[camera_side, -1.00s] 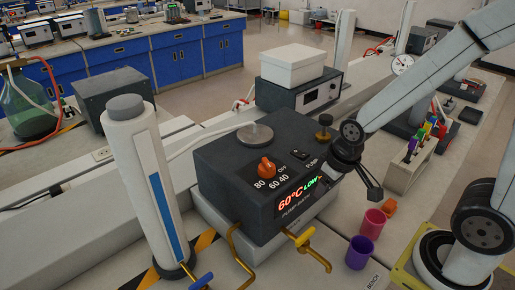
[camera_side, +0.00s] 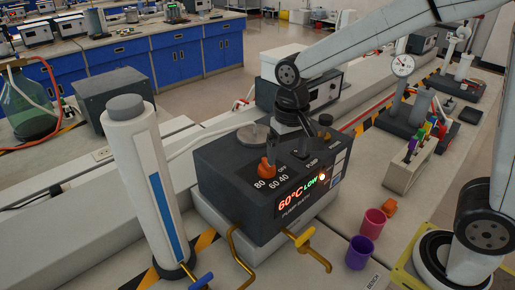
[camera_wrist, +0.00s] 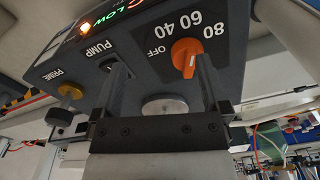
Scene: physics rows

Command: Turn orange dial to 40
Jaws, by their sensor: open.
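The orange dial (camera_side: 267,167) is on top of the dark pump bath box (camera_side: 235,185), beside the labels 80, 60, 40 and OFF. The box's front display (camera_side: 290,198) reads 60°C LOW. In the wrist view the dial (camera_wrist: 185,56) shows with a pale pointer line; which label it points at is unclear. My gripper (camera_side: 287,157) is open and empty, low over the box top. In the wrist view my gripper's fingers (camera_wrist: 160,75) are spread. The right finger overlaps the dial's edge; I cannot tell whether it touches. The dial is not between the fingertips.
A metal disc (camera_side: 254,134) and a PUMP switch (camera_side: 299,153) are on the box top, with a brass knob (camera_side: 325,120) at the back. A tall white cylinder (camera_side: 140,180) stands left. Brass taps (camera_side: 305,238) jut in front. Pink (camera_side: 374,221) and purple (camera_side: 360,252) cups stand right.

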